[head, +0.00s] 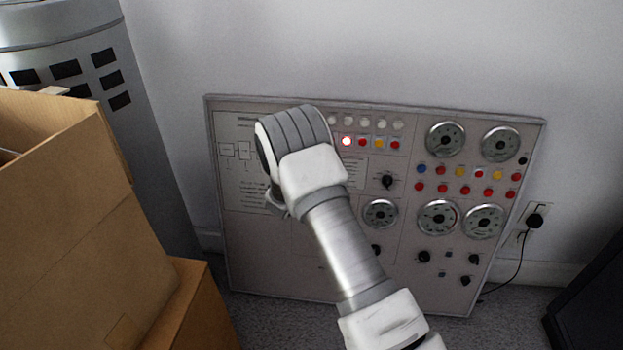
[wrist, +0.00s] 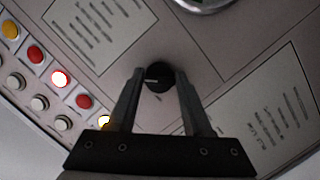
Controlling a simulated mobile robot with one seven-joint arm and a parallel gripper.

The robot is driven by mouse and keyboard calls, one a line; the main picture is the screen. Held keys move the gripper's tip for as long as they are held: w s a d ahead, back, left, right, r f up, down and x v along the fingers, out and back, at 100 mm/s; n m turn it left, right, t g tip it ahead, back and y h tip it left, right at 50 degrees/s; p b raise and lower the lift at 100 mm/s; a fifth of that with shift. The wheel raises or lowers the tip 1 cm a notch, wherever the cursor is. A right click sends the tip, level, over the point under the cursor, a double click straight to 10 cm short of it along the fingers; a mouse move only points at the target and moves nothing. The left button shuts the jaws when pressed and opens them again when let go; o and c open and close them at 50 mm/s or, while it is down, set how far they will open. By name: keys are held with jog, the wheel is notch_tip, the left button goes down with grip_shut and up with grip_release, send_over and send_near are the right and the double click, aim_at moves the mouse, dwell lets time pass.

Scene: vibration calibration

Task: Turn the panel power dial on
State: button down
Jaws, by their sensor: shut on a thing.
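The control panel (head: 300,270) leans against the wall, upright and slightly tilted. In the wrist view a black round dial (wrist: 158,78) with a pale pointer mark sits on the grey panel face (wrist: 215,65). My gripper (wrist: 158,74) has one finger on each side of this dial and is shut on it. The pale mark lies roughly level across the wrist picture. In the head view my arm hides the gripped dial and my fingers. One red lamp (head: 346,141) glows brightly; it also shows lit in the wrist view (wrist: 59,78).
Another black dial (head: 388,181) and several gauges (head: 445,138) are to the right of my arm. Cardboard boxes (head: 75,235) stand at the left, before a grey cylinder (head: 165,150). A plug with a cable (head: 534,221) is at the right wall.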

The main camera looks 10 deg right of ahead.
jog(key=shift+c, duration=1.7)
grip_release()
jog(key=p+v, duration=0.4)
jog(key=v, duration=1.3)
jog(key=shift+s+a, duration=0.2)
